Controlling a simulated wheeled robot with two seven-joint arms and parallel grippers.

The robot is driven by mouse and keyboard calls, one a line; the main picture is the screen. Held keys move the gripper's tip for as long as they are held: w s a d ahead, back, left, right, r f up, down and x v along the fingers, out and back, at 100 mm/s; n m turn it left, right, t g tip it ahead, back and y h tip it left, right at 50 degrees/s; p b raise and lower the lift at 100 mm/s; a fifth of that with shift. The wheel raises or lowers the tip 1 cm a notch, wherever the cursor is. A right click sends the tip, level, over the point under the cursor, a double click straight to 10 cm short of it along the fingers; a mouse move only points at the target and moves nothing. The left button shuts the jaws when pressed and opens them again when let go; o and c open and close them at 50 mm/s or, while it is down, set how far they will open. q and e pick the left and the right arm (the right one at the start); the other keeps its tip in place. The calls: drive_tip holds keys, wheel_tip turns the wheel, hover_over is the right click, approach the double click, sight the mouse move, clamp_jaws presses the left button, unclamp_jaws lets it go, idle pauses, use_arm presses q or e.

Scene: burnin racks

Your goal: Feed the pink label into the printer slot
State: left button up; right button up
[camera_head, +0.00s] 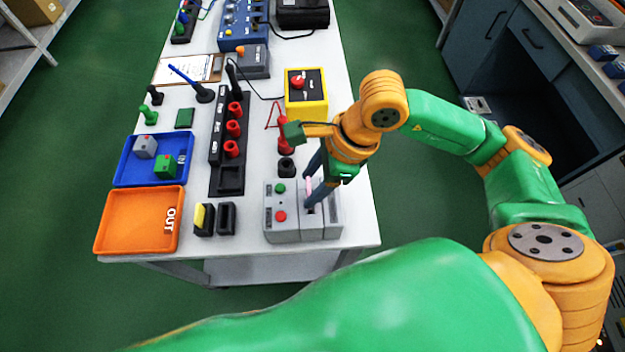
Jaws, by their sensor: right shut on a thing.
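The printer (282,236) is a grey box near the table's front right corner, with a green and a red button on its left part. A dark slot shows on its top, partly hidden by my fingers. My right gripper (309,188) points down over the printer and is shut on the pink label (308,185), a thin strip between the dark fingertips. The label is just above or at the slot; I cannot tell whether its lower end is inside. My left gripper is not in view.
A black cup (286,167) and a red tool (285,138) stand close behind the printer. A yellow box (306,108) with a red button is farther back. A black rack (225,184) and small black holders (226,218) stand left, beyond them an orange tray (101,238) and blue tray (118,172).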

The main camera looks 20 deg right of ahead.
idle(0.3)
idle(0.4)
drive_tip(key=shift+f+b, duration=2.25)
drive_tip(key=shift+b, duration=0.6)
drive_tip(key=o, duration=1.4)
drive_tip(key=v, duration=0.7)
drive_tip(key=shift+d+b, duration=0.1)
drive_tip(key=shift+b, duration=0.2)
